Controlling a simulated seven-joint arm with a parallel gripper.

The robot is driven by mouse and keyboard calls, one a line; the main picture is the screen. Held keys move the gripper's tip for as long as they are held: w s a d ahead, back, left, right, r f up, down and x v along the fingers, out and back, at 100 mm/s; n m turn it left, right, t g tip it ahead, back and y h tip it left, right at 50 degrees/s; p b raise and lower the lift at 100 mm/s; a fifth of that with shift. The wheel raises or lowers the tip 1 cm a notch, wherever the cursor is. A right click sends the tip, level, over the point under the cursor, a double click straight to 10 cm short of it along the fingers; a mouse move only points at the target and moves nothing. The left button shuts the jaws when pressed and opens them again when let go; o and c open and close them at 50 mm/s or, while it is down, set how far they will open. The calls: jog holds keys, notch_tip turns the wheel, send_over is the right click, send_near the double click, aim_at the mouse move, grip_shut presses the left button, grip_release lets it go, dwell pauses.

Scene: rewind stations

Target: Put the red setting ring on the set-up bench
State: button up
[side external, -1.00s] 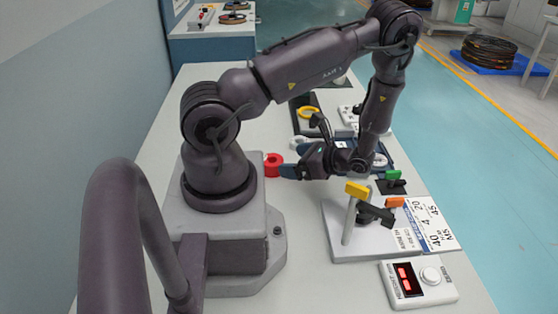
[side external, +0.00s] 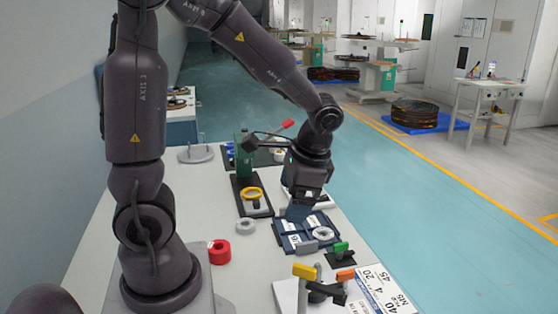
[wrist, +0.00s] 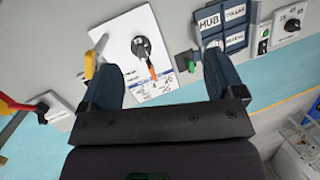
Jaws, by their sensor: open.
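The red setting ring (side external: 219,252) sits on the pale table close to my arm's base, apart from my gripper. My gripper (side external: 297,213) points down above the dark blue labelled tray (side external: 283,227), to the right of and beyond the red ring. In the wrist view, my gripper (wrist: 160,80) has its blue fingers spread with nothing held between them. A white plate with a post and yellow and orange levers (side external: 288,296) stands at the front, partly cut off; it also shows in the wrist view (wrist: 118,52). I cannot tell which fixture is the set-up bench.
A pale ring (side external: 245,227) lies between the red ring and the tray. A yellow ring (side external: 251,193) sits on a black stand. Another pale ring (side external: 323,233) is on the tray. A green lever block (side external: 341,250) stands beside it. The table in front of the red ring is clear.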

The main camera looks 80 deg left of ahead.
jog(key=s+d+r+n+t+h, duration=0.1)
jog(key=s+d+r+t+h, duration=0.1)
jog(key=s+d+r+t, duration=0.2)
jog(key=d+r+t, duration=0.3)
jog(key=r, duration=0.3)
jog(key=shift+s+d+r+n+h, duration=0.15)
jog(key=shift+r+n+h, duration=0.05)
jog(key=shift+n+h, duration=0.1)
jog(key=shift+o, duration=0.3)
jog(key=shift+s+d+r+t, duration=0.2)
jog(key=shift+t, duration=0.2)
